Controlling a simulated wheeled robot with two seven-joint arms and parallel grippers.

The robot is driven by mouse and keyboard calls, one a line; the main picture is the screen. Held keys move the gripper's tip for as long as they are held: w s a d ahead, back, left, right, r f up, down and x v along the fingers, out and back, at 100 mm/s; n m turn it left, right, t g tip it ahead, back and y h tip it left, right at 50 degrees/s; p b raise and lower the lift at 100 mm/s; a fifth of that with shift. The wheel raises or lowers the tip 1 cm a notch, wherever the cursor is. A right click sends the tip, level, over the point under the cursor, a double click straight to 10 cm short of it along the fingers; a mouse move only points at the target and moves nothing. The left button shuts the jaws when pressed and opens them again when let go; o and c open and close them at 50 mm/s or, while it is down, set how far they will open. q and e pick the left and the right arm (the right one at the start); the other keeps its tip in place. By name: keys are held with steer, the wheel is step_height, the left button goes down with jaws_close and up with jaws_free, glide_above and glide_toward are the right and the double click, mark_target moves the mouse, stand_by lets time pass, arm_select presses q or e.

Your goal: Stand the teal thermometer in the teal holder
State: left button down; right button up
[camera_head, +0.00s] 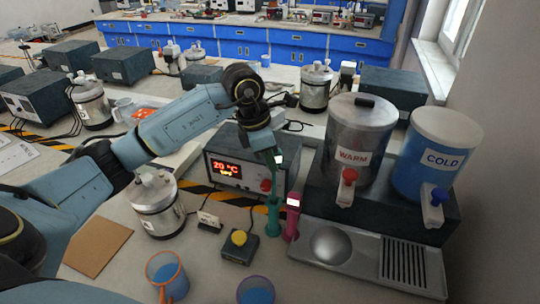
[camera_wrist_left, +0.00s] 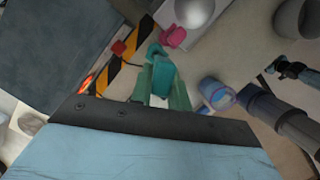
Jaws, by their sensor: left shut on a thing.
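My left gripper (camera_head: 275,156) is shut on the slim teal thermometer (camera_head: 276,177), which hangs roughly upright below it; a small pale patch shows at its top. In the left wrist view, the thermometer (camera_wrist_left: 161,73) is between the green fingers of my left gripper (camera_wrist_left: 160,92). The teal holder (camera_head: 273,215) stands on the bench just under the thermometer in the head view. Whether the thermometer's lower end is above the holder or inside its top, I cannot tell. My right gripper cannot be made out in either view.
A pink holder (camera_head: 292,220) stands close right of the teal one. Behind is a box with a red display (camera_head: 228,169). A yellow-button box (camera_head: 239,247) is in front, the dispenser tray (camera_head: 365,270) to the right, and blue-filled cups (camera_head: 166,277) at the near edge.

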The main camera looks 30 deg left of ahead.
arm_select(q)
step_height(320, 180, down, 7)
steer(key=b, duration=0.5)
stand_by(0.3)
steer(key=shift+f, duration=0.1)
steer(key=c, duration=1.3)
jaws_free()
steer(key=shift+o, duration=0.2)
steer(key=v, duration=1.3)
steer(key=shift+r, duration=0.25)
